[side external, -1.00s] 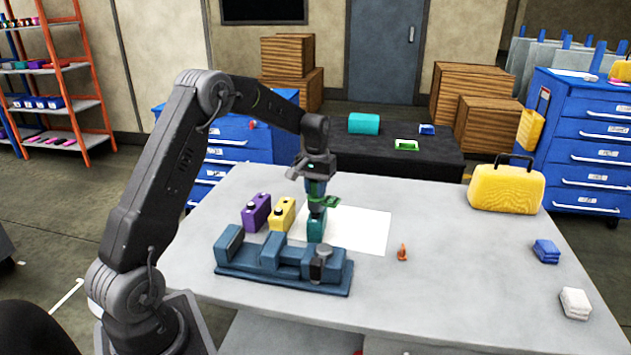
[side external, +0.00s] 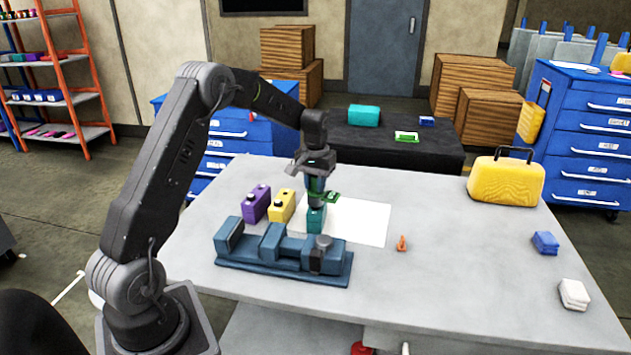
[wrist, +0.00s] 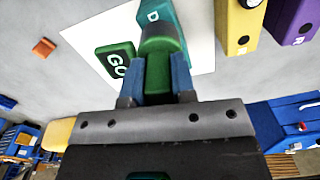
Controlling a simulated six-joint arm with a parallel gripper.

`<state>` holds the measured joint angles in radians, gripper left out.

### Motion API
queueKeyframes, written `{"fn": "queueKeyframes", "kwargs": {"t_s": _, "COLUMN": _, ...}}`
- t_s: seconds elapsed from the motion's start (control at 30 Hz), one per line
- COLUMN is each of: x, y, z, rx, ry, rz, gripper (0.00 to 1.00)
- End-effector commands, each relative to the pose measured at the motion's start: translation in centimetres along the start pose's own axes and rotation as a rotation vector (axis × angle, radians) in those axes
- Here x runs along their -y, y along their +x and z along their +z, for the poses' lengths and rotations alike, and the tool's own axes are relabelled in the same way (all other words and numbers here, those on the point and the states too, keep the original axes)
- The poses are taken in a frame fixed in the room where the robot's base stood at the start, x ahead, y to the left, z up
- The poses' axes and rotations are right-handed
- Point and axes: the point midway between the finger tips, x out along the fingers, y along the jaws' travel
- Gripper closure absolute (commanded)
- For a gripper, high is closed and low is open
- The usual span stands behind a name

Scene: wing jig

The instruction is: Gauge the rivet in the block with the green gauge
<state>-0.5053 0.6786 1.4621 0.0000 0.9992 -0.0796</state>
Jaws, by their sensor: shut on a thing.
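My gripper (side external: 316,190) is shut on the green gauge (wrist: 160,65), whose round body sits between the blue fingers in the wrist view. A green tag marked "GO" (wrist: 117,62) sticks out from the gauge's side. The teal block (side external: 316,221) stands upright on the table directly below the gauge. Its face with the letter "D" (wrist: 155,15) shows at the top of the wrist view. The gauge's lower end is at the block's top; I cannot tell whether it is touching or inserted. The rivet is hidden by the gauge and gripper.
A yellow block (side external: 281,207) and a purple block (side external: 256,204) stand left of the teal block. The blue jig (side external: 283,262) lies in front. A white sheet (side external: 360,222) and a small orange piece (side external: 402,243) are to the right, where the table is mostly clear.

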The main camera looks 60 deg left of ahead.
Motion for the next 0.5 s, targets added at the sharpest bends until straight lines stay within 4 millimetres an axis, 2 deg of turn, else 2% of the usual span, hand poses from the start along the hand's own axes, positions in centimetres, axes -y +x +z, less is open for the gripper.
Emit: {"fn": "queueKeyframes", "kwargs": {"t_s": 0.5, "x": 0.0, "y": 1.8, "z": 0.0, "rx": -0.001, "ry": 0.000, "rz": 0.001, "gripper": 1.00}}
